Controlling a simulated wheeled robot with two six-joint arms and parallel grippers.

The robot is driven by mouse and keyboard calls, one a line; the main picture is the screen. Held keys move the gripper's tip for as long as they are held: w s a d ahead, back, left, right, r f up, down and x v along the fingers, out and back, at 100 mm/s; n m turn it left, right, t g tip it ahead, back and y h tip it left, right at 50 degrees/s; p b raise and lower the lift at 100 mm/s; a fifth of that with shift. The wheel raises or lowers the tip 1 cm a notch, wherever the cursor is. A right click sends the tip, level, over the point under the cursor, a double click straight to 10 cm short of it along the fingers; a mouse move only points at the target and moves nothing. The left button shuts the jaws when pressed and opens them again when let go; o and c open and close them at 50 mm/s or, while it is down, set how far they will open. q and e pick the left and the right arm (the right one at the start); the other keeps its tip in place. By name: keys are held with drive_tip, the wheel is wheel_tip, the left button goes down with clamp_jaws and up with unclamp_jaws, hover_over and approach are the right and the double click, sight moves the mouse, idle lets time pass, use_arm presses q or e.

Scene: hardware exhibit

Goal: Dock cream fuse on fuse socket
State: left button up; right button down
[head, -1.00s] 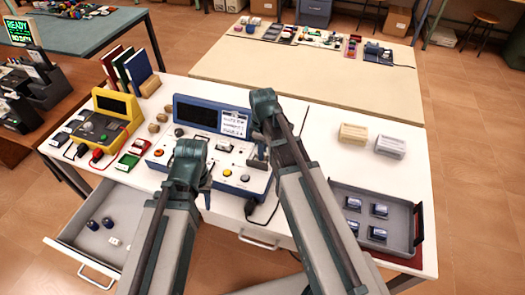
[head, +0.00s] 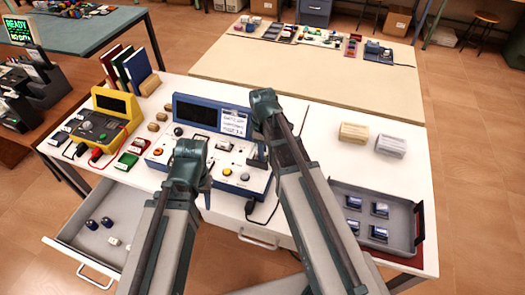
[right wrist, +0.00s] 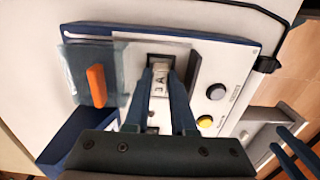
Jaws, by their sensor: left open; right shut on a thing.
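The cream fuse (right wrist: 158,88) shows in the right wrist view as a pale block with dark lettering. My right gripper (right wrist: 160,100) is shut on it, with a finger on each side. The fuse is at a dark-edged slot, seemingly the fuse socket (right wrist: 168,59), on the white face of the blue-edged console (right wrist: 220,62). I cannot tell whether it is seated or just above. In the head view my right gripper (head: 256,155) is over the right part of the console (head: 185,133), its fuse hidden. My left gripper (head: 200,185) is open and empty at the console's front edge.
An orange switch (right wrist: 97,85) under a clear cover and a yellow button (right wrist: 205,121) flank the slot. A yellow meter (head: 103,122) stands left. A grey tray (head: 345,190) of several modules is right. An open drawer (head: 75,232) juts out front left.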

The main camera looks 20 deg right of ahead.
drive_tip(key=shift+f+b, duration=0.35)
drive_tip(key=shift+f, duration=0.05)
drive_tip(key=c, duration=1)
unclamp_jaws()
drive_tip(key=shift+r, duration=0.15)
wheel_tip(320, 180, up, 11)
drive_tip(key=p, duration=1.1)
drive_tip(key=s+a+m, duration=0.2)
drive_tip(key=s+a, duration=0.1)
drive_tip(key=s, duration=0.1)
drive_tip(key=s+a+m, duration=0.3)
drive_tip(key=s+a, duration=0.1)
drive_tip(key=s, duration=0.1)
drive_tip(key=s+a+m+h, duration=0.1)
drive_tip(key=s+a+m, duration=0.1)
drive_tip(key=s+a, duration=0.2)
drive_tip(key=shift+s, duration=0.5)
